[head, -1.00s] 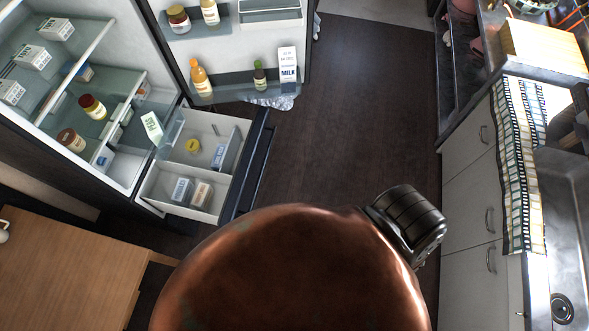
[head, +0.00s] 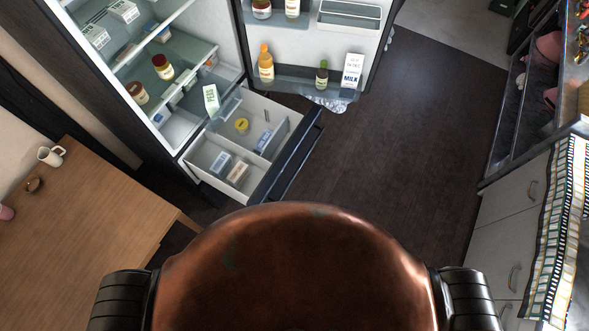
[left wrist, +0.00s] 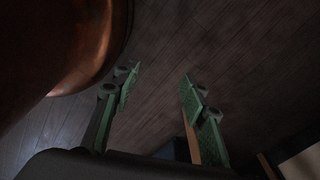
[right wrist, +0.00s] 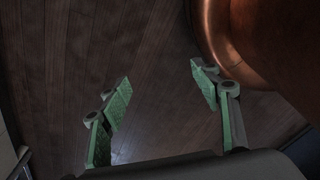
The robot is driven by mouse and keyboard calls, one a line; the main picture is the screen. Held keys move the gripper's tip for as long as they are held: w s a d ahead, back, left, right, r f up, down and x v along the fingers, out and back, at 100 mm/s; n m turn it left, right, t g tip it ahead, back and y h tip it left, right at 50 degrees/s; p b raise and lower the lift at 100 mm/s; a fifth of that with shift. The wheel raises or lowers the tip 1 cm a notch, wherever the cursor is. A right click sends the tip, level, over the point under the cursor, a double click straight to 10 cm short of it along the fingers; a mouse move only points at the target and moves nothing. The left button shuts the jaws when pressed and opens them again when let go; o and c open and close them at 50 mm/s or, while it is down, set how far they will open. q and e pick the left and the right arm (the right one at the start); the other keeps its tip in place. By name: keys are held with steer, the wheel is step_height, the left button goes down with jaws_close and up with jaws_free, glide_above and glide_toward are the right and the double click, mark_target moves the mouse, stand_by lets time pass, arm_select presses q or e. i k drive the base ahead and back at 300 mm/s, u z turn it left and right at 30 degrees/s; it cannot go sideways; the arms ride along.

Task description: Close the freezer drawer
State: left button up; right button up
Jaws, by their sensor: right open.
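The freezer drawer (head: 285,170) is a white bin with a dark front, pulled out at the bottom of the open fridge. It holds a yellow-lidded tub (head: 241,125) and several small boxes. Neither gripper shows in the head view. In the left wrist view my left gripper (left wrist: 162,82) has its green fingers spread apart with nothing between them. In the right wrist view my right gripper (right wrist: 162,82) is open and empty over the dark floor. Both are apart from the drawer.
The fridge door (head: 305,50) stands open above the drawer, with bottles and a milk carton (head: 352,70). A wooden table (head: 85,215) is at the left, with a white mug (head: 51,155). Cabinets (head: 505,235) line the right. Dark floor (head: 400,150) between is clear.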

mark_target(268, 182)
steer(key=k, duration=1.3)
steer(key=z, duration=0.55)
steer(key=i, duration=1.3)
steer(key=u, duration=0.9)
steer(key=i, duration=0.4)
steer(key=u, duration=0.4)
